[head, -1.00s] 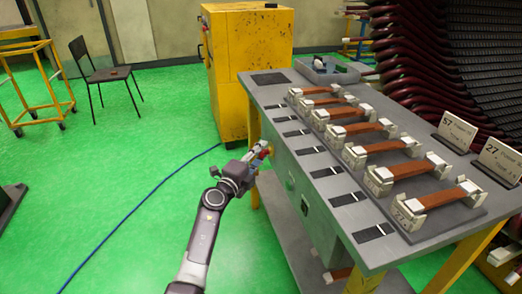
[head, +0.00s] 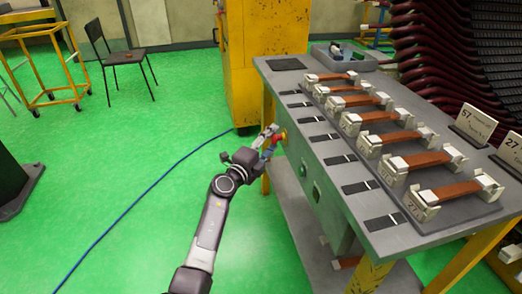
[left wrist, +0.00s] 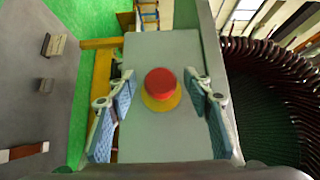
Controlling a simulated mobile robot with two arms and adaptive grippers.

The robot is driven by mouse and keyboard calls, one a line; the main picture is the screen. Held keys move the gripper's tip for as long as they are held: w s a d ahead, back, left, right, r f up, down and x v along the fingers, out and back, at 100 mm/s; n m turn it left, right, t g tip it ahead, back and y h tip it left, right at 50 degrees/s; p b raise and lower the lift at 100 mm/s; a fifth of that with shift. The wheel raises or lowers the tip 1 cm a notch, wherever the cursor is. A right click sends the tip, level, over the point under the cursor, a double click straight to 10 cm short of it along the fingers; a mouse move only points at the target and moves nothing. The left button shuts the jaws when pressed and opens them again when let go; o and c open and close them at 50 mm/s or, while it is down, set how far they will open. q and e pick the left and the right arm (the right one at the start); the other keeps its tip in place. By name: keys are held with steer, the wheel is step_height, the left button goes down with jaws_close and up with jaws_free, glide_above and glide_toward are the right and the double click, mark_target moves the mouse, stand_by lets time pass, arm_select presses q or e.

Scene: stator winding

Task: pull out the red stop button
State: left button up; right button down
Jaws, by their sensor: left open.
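The red stop button (left wrist: 160,83) has a round cap on a yellow base (left wrist: 161,103). In the left wrist view it is on a grey panel, between the two finger pads. My left gripper (left wrist: 159,90) is open, with one finger on each side of the button and a visible gap to each. In the head view, my left gripper (head: 268,138) is at the far left corner of the bench's front side, where the yellow base (head: 283,135) partly shows. The red cap is mostly hidden there by the fingers. My right gripper is not in view.
The grey bench (head: 440,235) carries a row of white blocks with copper-brown bars (head: 445,189). A green button (head: 303,170) is on its front side. A yellow cabinet (head: 265,60) stands behind. A blue cable (head: 150,188) crosses the open green floor.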

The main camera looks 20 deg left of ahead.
arm_select(q)
steer(key=s+a, duration=0.2)
steer(key=s, duration=0.8)
steer(key=shift+s, duration=0.4)
steer(key=shift+a+f, duration=0.1)
